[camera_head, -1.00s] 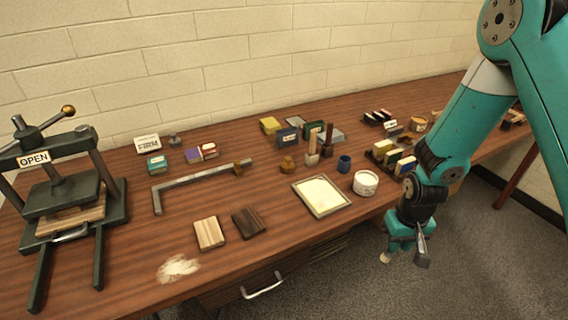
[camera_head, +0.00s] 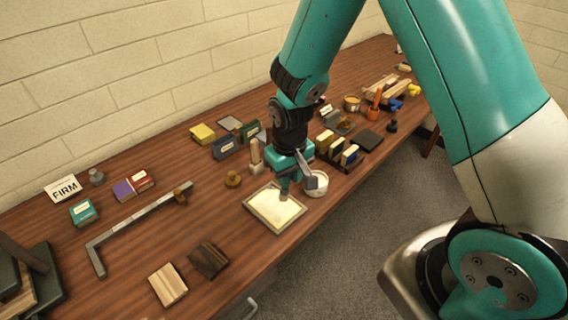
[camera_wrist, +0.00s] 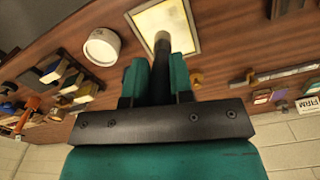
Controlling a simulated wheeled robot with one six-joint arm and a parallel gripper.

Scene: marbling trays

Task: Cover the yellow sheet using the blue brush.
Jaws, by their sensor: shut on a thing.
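A pale yellow sheet (camera_head: 272,210) lies in a shallow framed tray (camera_head: 252,208) near the table's front edge. It also shows at the top of the wrist view (camera_wrist: 165,28). My gripper (camera_head: 286,182) is above the tray's upper right part. It is shut on a dark, round-handled tool (camera_wrist: 161,62), which points down toward the sheet. The tool looks nearly black, so I cannot confirm that it is the blue brush. Its tip is over the sheet by the upper right edge. I cannot tell whether it touches.
A round white tub (camera_head: 319,186) stands right of the tray, close to my gripper. A rack of small blocks (camera_head: 337,148) is farther right. A metal L-shaped bar (camera_head: 135,225) and two wooden blocks (camera_head: 208,260) lie left. The table between bar and tray is mostly clear.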

